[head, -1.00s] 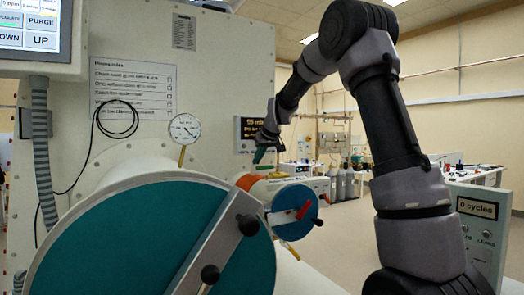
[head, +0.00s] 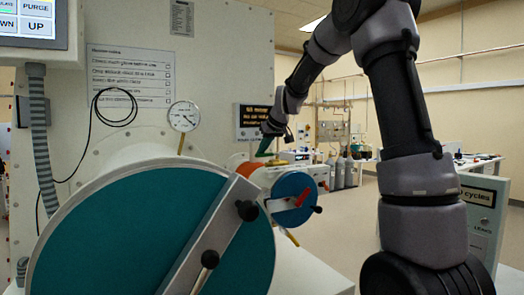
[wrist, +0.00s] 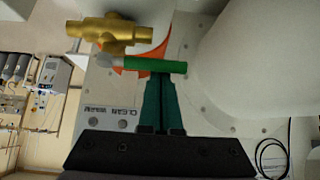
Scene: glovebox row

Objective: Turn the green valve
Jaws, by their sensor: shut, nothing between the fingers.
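The green valve shows in the wrist view as a green lever handle (wrist: 155,65) beside a brass valve body (wrist: 110,31). The lever lies crosswise in the picture. My gripper (wrist: 164,78) has teal fingers that are shut together with nothing between them. In the wrist view the fingertips meet the lever's lower edge; I cannot tell whether they touch it. In the head view my gripper (head: 264,147) is small, beyond the large round door, above the small port.
A large teal round door (head: 125,230) with a bar latch fills the head view's lower left. A pressure gauge (head: 184,116) is on the panel. Open floor (head: 345,225) lies to the right.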

